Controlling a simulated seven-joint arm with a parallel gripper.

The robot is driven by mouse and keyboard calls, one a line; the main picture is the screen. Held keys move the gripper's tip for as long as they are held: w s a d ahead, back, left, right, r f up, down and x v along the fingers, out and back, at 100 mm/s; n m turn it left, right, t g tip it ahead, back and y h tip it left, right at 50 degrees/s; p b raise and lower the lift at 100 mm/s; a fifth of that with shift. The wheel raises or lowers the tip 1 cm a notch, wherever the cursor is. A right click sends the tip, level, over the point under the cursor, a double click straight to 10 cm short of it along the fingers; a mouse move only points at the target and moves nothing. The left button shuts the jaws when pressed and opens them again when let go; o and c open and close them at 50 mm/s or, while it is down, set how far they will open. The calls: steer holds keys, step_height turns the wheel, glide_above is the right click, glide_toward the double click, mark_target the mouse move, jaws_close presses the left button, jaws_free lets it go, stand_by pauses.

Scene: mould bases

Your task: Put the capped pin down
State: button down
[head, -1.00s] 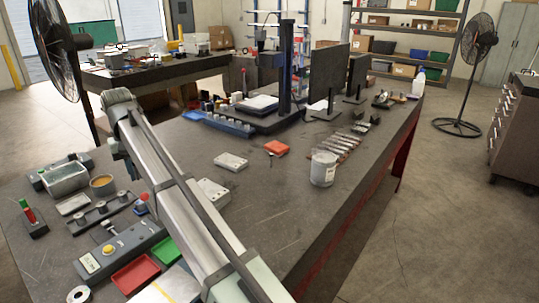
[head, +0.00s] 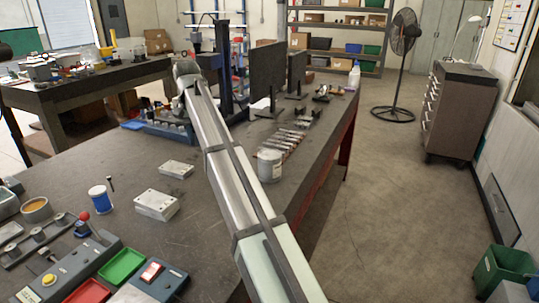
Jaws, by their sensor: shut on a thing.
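My arm crosses the head view from the bottom right to its far end near the upper middle left. My gripper is hidden behind the arm, so its jaws and anything in them do not show. I cannot make out a capped pin for certain. A small dark pin-like piece with a wider head (head: 110,183) stands on the table beside a blue and white tub (head: 98,198). Two pale metal mould plates with holes lie left of my arm, a nearer one (head: 157,205) and a farther one (head: 176,169).
A grey tin (head: 270,166) stands right of my arm, near a row of metal pieces (head: 286,145). Monitors (head: 252,82) stand behind. A green tray (head: 122,266), a red tray (head: 88,291) and a switch box (head: 155,278) fill the front left. The table between them and the plates is fairly clear.

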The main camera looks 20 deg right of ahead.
mark_target(267, 153)
steer(key=s+d+r+m, duration=0.15)
steer(key=d+m, duration=0.45)
steer(key=d, duration=1.8)
steer(key=shift+w+a+f, duration=0.1)
steer(key=shift+f, duration=3.5)
steer(key=shift+f, duration=0.15)
steer(key=c, duration=1.1)
jaws_free()
steer(key=shift+r, duration=3.95)
steer(key=shift+c, duration=0.3)
